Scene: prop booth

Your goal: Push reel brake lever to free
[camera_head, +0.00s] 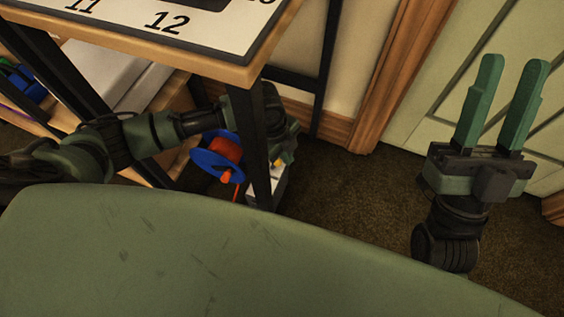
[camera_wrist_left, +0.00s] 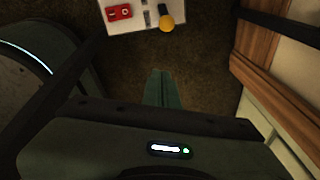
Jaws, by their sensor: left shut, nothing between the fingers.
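A reel with blue flanges (camera_head: 212,164) and a red middle stands low by the shelf's black leg, partly hidden by my left arm. Beside it is a pale box (camera_head: 281,186) with a small yellow part on it. In the left wrist view the box's white top (camera_wrist_left: 142,27) carries a yellow knob (camera_wrist_left: 166,24) and a red part (camera_wrist_left: 119,12). I cannot tell for sure which part is the brake lever. My left gripper (camera_wrist_left: 163,72) is shut and empty, apart from the knob in that picture. My right gripper (camera_head: 514,62) is open and empty.
The wooden shelf unit (camera_head: 236,73) with a numbered board stands close above my left arm, its black leg (camera_head: 256,150) in front of that arm. A pale green door (camera_head: 425,128) is at the right. Brown carpet (camera_head: 345,190) is bare between them.

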